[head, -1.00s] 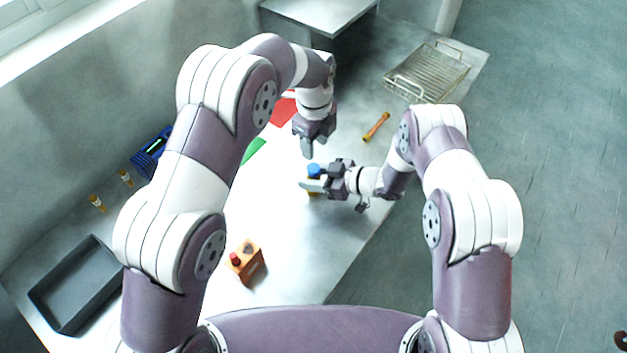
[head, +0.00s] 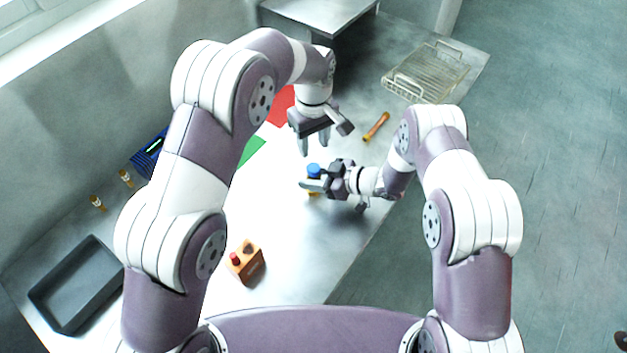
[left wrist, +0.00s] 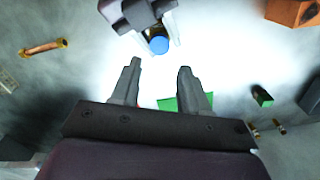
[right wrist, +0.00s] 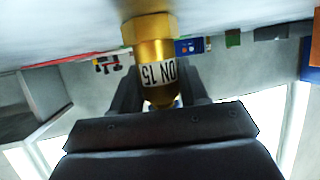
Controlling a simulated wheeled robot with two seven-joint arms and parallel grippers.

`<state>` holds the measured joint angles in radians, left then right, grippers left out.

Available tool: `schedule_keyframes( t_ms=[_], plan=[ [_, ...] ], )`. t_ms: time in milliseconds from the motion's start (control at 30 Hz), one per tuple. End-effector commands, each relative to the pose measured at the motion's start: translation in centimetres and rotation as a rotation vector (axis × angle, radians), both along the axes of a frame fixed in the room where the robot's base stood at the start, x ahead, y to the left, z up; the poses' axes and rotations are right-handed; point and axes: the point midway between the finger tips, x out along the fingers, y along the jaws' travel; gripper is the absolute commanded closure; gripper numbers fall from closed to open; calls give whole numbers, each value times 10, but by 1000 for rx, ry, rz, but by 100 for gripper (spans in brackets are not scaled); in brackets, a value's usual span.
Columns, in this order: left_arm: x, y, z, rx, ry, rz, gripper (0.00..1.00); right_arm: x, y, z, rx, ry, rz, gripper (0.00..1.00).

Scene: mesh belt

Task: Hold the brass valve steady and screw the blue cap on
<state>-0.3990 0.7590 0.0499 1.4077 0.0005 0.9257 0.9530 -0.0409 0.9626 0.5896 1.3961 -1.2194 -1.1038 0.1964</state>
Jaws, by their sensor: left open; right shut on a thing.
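The brass valve (right wrist: 152,50), marked "DN 15", is upright between the fingers of my right gripper (right wrist: 158,90), which is shut on it. In the head view the right gripper (head: 312,185) comes in from the right and hides most of the valve. The blue cap (head: 314,169) sits at the top of the valve; I cannot tell how far it is threaded. My left gripper (head: 316,150) is open and empty, pointing down just above the cap. In the left wrist view the cap (left wrist: 158,45) lies beyond the open left fingertips (left wrist: 158,68), apart from them.
An orange box with a red button (head: 246,262) stands nearer on the steel table. A copper-coloured tube (head: 376,127) and a wire rack (head: 440,72) lie to the back right. A dark tray (head: 75,285) is at left. Green (head: 252,151) and red (head: 283,103) patches lie behind.

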Motion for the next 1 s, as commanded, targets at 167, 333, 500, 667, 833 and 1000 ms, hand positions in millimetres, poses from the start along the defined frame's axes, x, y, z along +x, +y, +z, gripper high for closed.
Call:
schedule_keyframes(
  t_ms=[167,333,500,667,833,1000],
  plan=[
    [0,0,-1,0,0,-2,55,0,0,0,0,-2,-1,100],
    [0,0,-16,1,3,-3,55,0,0,0,0,-2,-1,100],
    [-1,0,-45,1,3,-4,55,0,0,0,1,-1,0,100],
    [0,0,-67,1,1,-4,55,0,0,1,1,-1,0,100],
    [0,0,-79,0,-1,-4,55,0,0,1,0,-2,-1,100],
    [0,0,-80,0,-1,-4,55,0,0,0,0,-2,-1,100]
  ],
)
